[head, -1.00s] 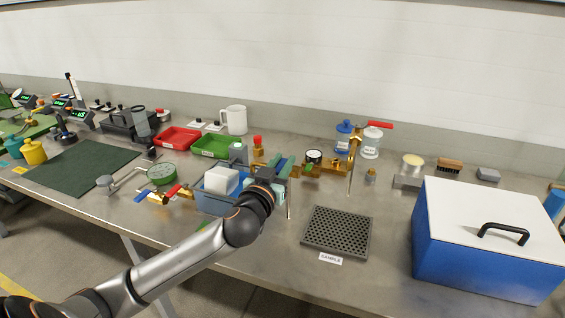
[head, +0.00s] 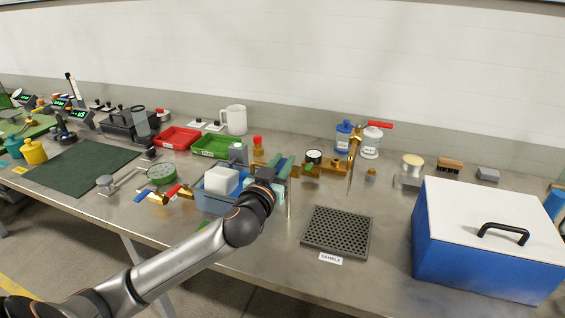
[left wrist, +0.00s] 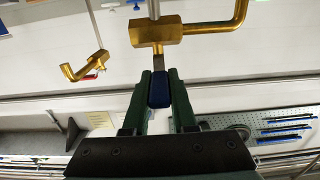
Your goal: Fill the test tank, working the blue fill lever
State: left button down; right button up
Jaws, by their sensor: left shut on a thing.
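My left gripper (head: 284,168) is over the right end of a blue open tank (head: 212,203). In the left wrist view my left gripper (left wrist: 159,92) is shut on the blue fill lever (left wrist: 159,86), its fingers on both sides. The lever joins a brass valve body (left wrist: 156,32). The head view hides the lever behind my gripper. Brass pipework (head: 335,168) with a round gauge (head: 314,157) runs right from there. A white block (head: 221,181) shows at the tank, and the water level cannot be made out. My right gripper is not in view.
A perforated dark sample plate (head: 337,232) lies right of my gripper. A large blue box with a white lid (head: 492,215) fills the right front. A red-handled brass tap (head: 378,124) stands behind. A brass valve with red handle (head: 172,191) lies left of the tank.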

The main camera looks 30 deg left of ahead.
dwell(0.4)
pick_arm(q)
jog(key=shift+s+a+f+m+h, duration=0.1)
jog(key=shift+a+m+h, duration=0.15)
jog(key=shift+m+h, duration=0.25)
jog(key=shift+a+m+t+h+p, duration=0.2)
jog(key=shift+m+h, duration=0.25)
jog(key=shift+h, duration=0.4)
jog(key=shift+a+m+t+h+p, duration=0.1)
jog(key=shift+m+h+p, duration=0.1)
jog(key=shift+m+h, duration=0.45)
jog(key=c, duration=0.7)
grip_release()
jog(key=shift+s+b, duration=0.55)
jog(key=shift+s, duration=5.7)
